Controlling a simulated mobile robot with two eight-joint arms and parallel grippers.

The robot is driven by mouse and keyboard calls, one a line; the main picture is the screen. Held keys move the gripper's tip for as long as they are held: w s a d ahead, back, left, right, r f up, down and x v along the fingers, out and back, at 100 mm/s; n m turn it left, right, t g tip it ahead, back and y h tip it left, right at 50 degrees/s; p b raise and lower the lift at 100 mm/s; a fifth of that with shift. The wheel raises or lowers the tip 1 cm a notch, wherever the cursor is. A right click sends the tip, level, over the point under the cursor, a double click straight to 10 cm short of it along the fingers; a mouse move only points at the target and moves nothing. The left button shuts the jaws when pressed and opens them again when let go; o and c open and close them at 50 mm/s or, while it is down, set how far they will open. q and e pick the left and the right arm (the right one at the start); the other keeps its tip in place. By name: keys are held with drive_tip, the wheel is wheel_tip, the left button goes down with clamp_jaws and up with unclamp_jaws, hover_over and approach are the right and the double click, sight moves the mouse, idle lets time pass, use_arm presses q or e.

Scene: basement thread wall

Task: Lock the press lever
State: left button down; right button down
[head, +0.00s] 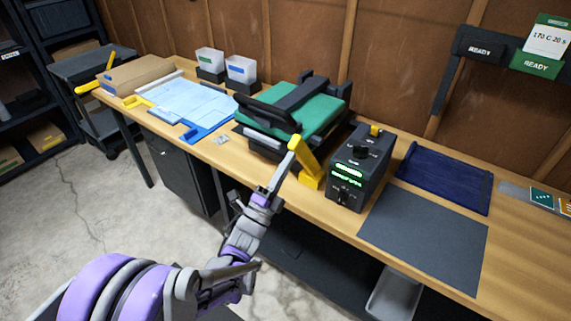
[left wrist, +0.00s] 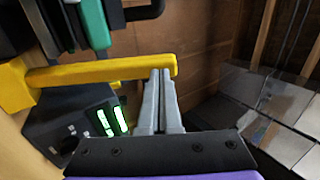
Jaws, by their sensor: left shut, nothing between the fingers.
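The press (head: 318,112) stands on the bench, with a green upper plate and a black handle bar. A yellow lever (head: 309,165) with a thick base sits at its front right corner, its arm angled up toward me. In the left wrist view the yellow lever (left wrist: 100,75) runs across as a level bar. My left gripper (head: 281,172) is shut and empty. Its fingertips, also in the left wrist view (left wrist: 160,74), are at the lever's free end; I cannot tell whether they touch. My right gripper is not in view.
A dark control box (head: 361,168) with a green display stands right of the lever. A dark mat (head: 425,240) and folded navy cloth (head: 445,178) lie farther right. A blue sheet (head: 185,100) and white bins (head: 241,69) are to the left.

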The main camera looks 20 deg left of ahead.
use_arm(q)
drive_tip(key=w+r+g+p, duration=0.1)
drive_tip(key=w+d+r+g+p, duration=0.1)
drive_tip(key=w+r+p, duration=0.1)
drive_tip(key=w+d+r+g+y+p, duration=0.1)
drive_tip(key=w+p, duration=0.1)
drive_tip(key=shift+w+r, duration=0.1)
drive_tip(key=shift+r, duration=0.25)
drive_tip(key=p+x, duration=0.2)
drive_tip(key=x, duration=0.4)
drive_tip(key=shift+w+g, duration=0.25)
drive_tip(key=shift+g, duration=0.05)
